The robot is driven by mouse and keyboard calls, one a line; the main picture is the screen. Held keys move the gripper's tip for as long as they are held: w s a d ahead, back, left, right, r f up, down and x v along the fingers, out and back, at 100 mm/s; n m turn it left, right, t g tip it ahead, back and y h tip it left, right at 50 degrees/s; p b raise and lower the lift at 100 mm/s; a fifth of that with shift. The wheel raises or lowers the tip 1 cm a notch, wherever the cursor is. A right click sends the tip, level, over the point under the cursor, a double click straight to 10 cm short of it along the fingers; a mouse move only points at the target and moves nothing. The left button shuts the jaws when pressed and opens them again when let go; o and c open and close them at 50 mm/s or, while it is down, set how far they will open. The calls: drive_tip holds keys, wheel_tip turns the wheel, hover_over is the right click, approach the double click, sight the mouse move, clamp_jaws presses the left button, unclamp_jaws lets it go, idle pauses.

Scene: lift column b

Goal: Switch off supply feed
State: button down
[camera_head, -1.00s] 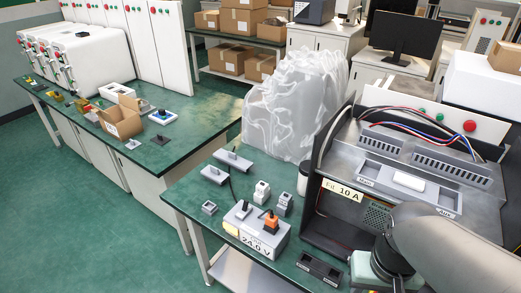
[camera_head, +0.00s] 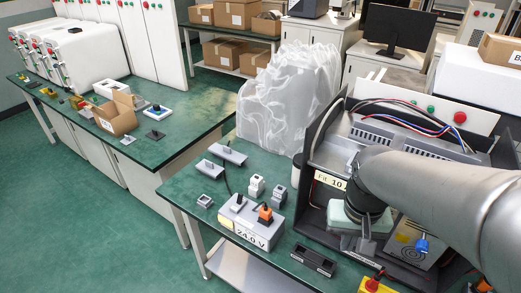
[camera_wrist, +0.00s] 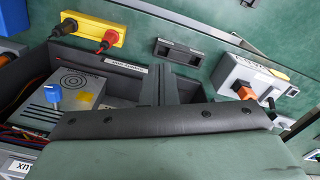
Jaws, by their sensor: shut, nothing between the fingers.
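A grey supply box (camera_head: 262,232) labelled 24.0 V stands on the green bench in the head view. It carries a black switch lever (camera_head: 239,201) and an orange plug or switch (camera_head: 265,214), and also shows at the right of the wrist view (camera_wrist: 234,72). An open dark enclosure holds a grey vented unit (camera_head: 405,246) with a blue knob (camera_head: 422,245). My gripper (camera_head: 366,250) is shut and empty, over the enclosure's front. Its fingers show in the wrist view (camera_wrist: 160,82).
A dark double-slot block (camera_head: 314,259) lies on the bench between the supply box and the enclosure. Small grey fittings (camera_head: 205,200) lie to the left. A translucent wrapped bulk (camera_head: 285,100) stands behind. Coloured wires (camera_head: 435,117) run over the enclosure top.

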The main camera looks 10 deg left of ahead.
drive_tip(key=w+a, duration=1)
drive_tip(key=w, duration=0.1)
drive_tip(key=m+g+p, duration=0.1)
drive_tip(key=m+p, duration=0.1)
drive_tip(key=m, duration=0.2)
approach(240, 199)
drive_tip(key=w+d, duration=0.2)
drive_tip(key=w, duration=0.4)
drive_tip(key=shift+w+d+r+m+g, duration=0.2)
drive_tip(key=shift+w+r+m+g, duration=0.1)
drive_tip(key=shift+m, duration=0.1)
drive_tip(key=shift+f, duration=0.1)
drive_tip(key=s+f+p, duration=0.1)
drive_tip(key=f, duration=0.1)
drive_tip(key=s+a+f, duration=0.1)
drive_tip(key=f, duration=0.2)
drive_tip(key=s+f+p, duration=0.1)
drive_tip(key=s+f, duration=0.1)
drive_tip(key=f, duration=0.1)
drive_tip(key=shift+a+p, duration=0.35)
drive_tip(key=shift+s, duration=0.1)
